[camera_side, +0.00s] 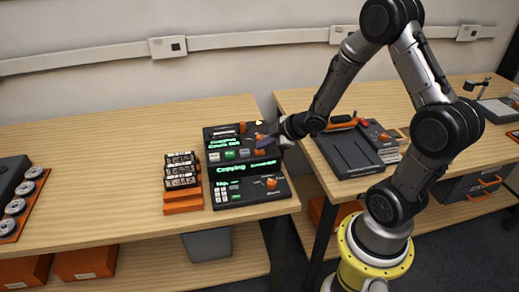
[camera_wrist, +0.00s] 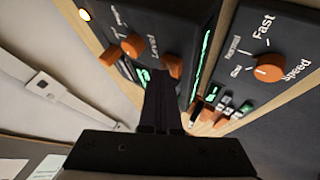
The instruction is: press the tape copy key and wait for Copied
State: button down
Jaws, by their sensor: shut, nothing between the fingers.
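The dark tape unit (camera_side: 213,134) stands on the left bench, its green display reading "Copying" with smaller text.
A second unit with a speed knob (camera_wrist: 268,67) sits in front of the tape unit. Cassettes (camera_side: 180,170) are stacked on an orange holder to the left. Reels (camera_side: 25,188) lie at far left. A flat dark device (camera_side: 345,152) is on the right bench. The left bench's middle is clear.

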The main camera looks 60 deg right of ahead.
aim_at(263, 151)
jog(key=shift+r, duration=0.8)
jog(key=shift+r, duration=0.15)
jog(key=shift+r, duration=2.35)
dwell(1.4)
